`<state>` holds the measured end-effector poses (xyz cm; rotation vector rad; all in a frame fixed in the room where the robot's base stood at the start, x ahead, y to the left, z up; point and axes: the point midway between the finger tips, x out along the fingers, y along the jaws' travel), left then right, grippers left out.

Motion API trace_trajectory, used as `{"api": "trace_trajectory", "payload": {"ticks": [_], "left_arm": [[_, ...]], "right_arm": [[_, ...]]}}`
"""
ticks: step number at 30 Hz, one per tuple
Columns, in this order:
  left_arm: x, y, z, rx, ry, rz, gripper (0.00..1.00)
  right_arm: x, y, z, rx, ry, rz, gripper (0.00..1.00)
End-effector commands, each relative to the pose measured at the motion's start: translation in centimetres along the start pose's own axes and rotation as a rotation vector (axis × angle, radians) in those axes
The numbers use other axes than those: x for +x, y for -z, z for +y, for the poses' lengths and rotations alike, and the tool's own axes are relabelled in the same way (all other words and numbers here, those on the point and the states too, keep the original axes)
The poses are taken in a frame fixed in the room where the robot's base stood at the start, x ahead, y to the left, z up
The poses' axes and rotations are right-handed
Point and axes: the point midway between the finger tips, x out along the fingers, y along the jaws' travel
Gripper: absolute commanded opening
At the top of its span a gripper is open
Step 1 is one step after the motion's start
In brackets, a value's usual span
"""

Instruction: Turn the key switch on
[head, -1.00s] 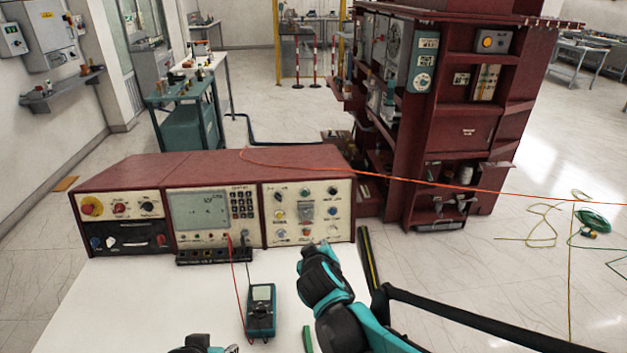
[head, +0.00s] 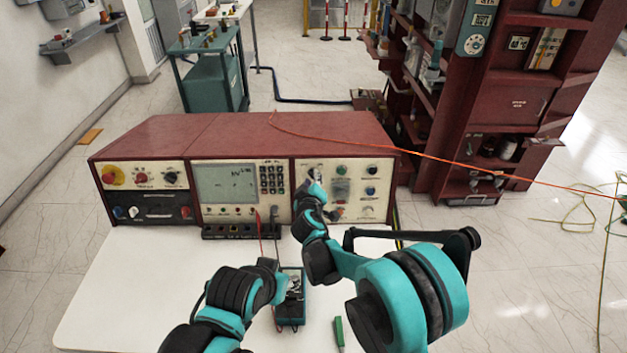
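The control console (head: 240,135) is a red cabinet with cream front panels, standing on a white table. Its right-hand panel (head: 385,205) carries small knobs, buttons and lamps. My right gripper (head: 314,180) is at the upper left of that panel, at or just in front of its face. It covers the control there, so I cannot make out a key switch or tell whether the gripper touches it. The gripper is seen from behind and its finger gap is hidden. My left gripper (head: 290,284) is low over the table, in front of the multimeter; its fingers are unclear.
The teal multimeter (head: 291,312) lies on the white table (head: 110,300) with leads running to the console. A green item (head: 339,332) lies at the front. A red emergency knob (head: 109,178) is on the left panel. An orange cable (head: 450,160) crosses to the right.

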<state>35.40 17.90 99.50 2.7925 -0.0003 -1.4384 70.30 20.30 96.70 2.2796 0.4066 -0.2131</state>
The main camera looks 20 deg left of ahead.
Motion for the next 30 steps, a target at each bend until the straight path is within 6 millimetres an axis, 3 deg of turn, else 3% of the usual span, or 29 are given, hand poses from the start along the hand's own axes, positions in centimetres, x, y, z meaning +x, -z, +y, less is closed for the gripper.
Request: {"api": "trace_trajectory", "payload": {"ticks": [4, 13, 16, 17, 30], "left_arm": [[0.3, -0.2, 0.0, 0.000, 0.000, 0.000, 0.40], [0.3, -0.2, 0.0, 0.000, 0.000, 0.000, 0.40], [0.3, -0.2, 0.0, 0.000, 0.000, 0.000, 0.40], [0.3, -0.2, 0.0, 0.000, 0.000, 0.000, 0.40], [0.4, -0.2, 0.0, 0.000, 0.000, 0.000, 0.40]], "right_arm": [[1.4, -0.1, 0.0, 0.000, 0.000, -0.001, 0.27], [1.7, 0.0, 0.1, 0.000, 0.000, 0.000, 0.27], [1.7, 0.0, 0.1, 0.000, 0.000, 0.000, 0.03], [1.7, 0.0, 0.1, 0.000, 0.000, 0.000, 0.00], [1.7, 0.0, 0.1, 0.035, 0.002, -0.001, 0.00]]}}
